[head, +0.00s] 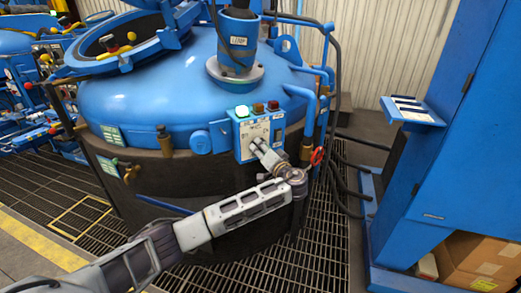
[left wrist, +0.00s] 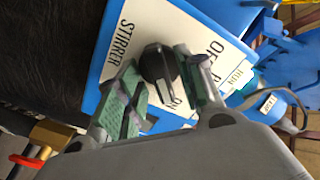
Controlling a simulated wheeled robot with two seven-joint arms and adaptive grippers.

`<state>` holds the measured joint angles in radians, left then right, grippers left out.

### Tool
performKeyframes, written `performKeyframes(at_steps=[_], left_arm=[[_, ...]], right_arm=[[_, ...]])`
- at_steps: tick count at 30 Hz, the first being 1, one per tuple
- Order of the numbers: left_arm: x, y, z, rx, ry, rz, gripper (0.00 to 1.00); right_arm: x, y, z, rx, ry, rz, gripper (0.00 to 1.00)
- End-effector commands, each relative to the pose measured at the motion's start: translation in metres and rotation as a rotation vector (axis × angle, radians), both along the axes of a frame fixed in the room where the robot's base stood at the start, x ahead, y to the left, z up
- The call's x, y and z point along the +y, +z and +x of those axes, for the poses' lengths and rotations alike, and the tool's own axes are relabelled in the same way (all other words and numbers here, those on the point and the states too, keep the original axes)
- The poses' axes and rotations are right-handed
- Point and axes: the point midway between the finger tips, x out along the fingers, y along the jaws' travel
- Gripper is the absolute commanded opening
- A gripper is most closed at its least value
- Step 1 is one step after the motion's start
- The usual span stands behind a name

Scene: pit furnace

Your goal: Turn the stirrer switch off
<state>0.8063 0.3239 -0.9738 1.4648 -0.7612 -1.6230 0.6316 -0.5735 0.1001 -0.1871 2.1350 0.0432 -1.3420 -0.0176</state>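The plate is on a blue control box (head: 239,148) on the side of the furnace in the head view. My left gripper (head: 262,150) reaches the front of this box and hides the knob there. In the left wrist view its green-padded fingers (left wrist: 162,90) stand on either side of the knob, apart, with some gap visible. My right gripper is not in view.
A green lamp (head: 242,111) is lit on top of the box, beside a dark red and a brown one. Pipes and a red valve handle (head: 317,155) are close to the right. A blue cabinet (head: 455,130) stands at the far right, with cardboard boxes (head: 480,262) in it.

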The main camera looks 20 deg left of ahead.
Motion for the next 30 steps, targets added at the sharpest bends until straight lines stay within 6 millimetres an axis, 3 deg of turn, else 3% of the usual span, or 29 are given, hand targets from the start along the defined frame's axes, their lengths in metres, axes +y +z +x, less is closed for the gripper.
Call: performKeyframes(at_steps=[12,21,30], left_arm=[[0.0037,0.0002,0.0038,-0.001,0.001,0.0,0.38],[0.0036,0.0001,0.0036,0.0,0.0,0.0,0.0],[0.0033,-0.0006,0.0035,-0.005,0.0,-0.005,0.0]], right_arm=[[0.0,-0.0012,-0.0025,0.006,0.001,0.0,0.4],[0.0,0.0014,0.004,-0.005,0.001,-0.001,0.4],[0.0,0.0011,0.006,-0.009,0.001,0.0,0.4]])
